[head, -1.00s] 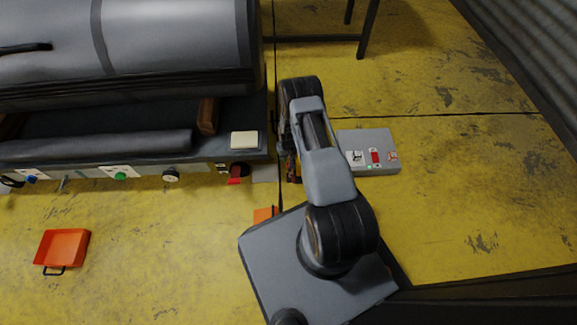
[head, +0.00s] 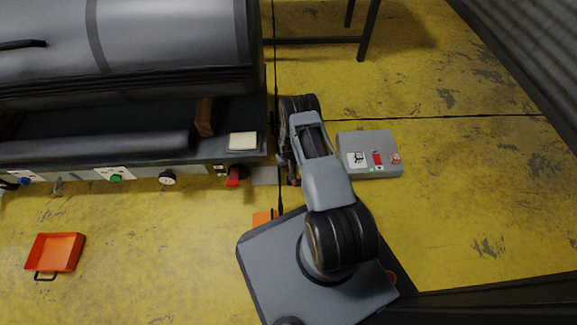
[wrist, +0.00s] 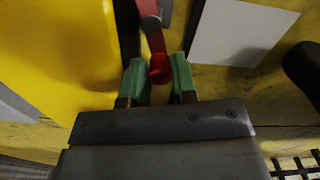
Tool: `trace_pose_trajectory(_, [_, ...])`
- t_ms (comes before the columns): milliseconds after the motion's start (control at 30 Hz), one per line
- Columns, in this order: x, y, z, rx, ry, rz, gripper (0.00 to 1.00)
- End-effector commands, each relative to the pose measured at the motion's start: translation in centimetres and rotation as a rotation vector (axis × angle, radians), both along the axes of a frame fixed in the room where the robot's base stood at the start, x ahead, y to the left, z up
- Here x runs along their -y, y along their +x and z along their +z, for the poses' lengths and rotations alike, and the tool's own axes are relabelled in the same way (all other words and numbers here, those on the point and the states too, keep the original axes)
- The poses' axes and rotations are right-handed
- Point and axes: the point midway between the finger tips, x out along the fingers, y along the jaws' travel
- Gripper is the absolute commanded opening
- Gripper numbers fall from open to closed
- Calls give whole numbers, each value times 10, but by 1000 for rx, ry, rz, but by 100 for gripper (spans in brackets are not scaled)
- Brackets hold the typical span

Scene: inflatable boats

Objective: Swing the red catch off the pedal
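In the wrist view, the red catch (wrist: 155,40) is a red arm ending in a rounded red tip. Its tip lies between the green fingertips of my gripper (wrist: 160,76), with a finger close against each side. The catch's upper part runs up to a grey metal fitting at the picture's top edge. A smooth yellow surface (wrist: 60,45), which looks like the pedal, fills the left of this view. In the head view, my arm covers most of the gripper and the catch.
In the head view, a grey box (head: 350,169) with labels and a red switch lies right of my arm. A dark bench with a red switch (head: 234,177) on its front edge stands left. An orange tray (head: 55,253) lies on the floor. A pale plate (wrist: 240,30) is right of the catch.

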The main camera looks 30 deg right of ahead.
Motion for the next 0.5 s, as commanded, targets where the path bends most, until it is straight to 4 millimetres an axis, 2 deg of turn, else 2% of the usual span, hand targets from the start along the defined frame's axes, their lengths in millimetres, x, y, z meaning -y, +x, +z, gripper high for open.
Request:
trace_pose_trajectory(33, [0,0,0,0,0,0,21])
trace_pose_trajectory(267, [0,0,0,0,0,0,0])
trace_pose_trajectory(500, [4,-1,-1,-2,-1,-110,0])
